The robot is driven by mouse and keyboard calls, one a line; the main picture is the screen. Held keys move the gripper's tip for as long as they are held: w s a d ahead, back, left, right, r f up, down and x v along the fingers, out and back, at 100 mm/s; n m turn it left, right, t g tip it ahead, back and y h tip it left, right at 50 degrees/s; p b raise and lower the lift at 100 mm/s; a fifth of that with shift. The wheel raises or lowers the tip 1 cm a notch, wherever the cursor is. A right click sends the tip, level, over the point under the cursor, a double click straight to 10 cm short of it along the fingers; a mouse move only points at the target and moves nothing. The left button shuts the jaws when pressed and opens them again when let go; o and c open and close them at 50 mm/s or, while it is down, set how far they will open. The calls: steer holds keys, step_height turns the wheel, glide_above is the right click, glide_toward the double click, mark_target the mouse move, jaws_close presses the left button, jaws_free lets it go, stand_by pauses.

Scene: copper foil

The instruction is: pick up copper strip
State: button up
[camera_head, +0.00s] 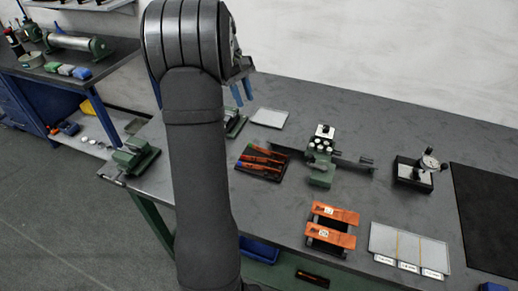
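Two orange copper strips lie side by side near the front of the bench, each on dark supports with a small white label. The far strip (346,216) and the near strip (342,239) both appear flat. My gripper (242,94) is at the upper left, above the bench and well away from the strips. Its two blue fingers are apart, with nothing visible between them. My arm hides part of the gripper's body.
A tool tray (262,162), a green-based rolling device (321,171) and a dial gauge (430,162) stand behind the strips. A divided, labelled tray (409,248) lies to their right, beside a black mat (490,215). A green vise (133,155) is at the left edge.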

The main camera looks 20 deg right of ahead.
steer(key=w+a+f+n, duration=0.1)
steer(key=n, duration=0.2)
glide_toward(259, 149)
steer(key=shift+g+h, duration=0.3)
steer(key=x, duration=0.4)
steer(key=w+x, duration=0.1)
steer(key=x, duration=0.2)
steer(key=shift+a+f, duration=0.3)
steer(key=shift+f, duration=0.05)
jaws_close()
stand_by(0.8)
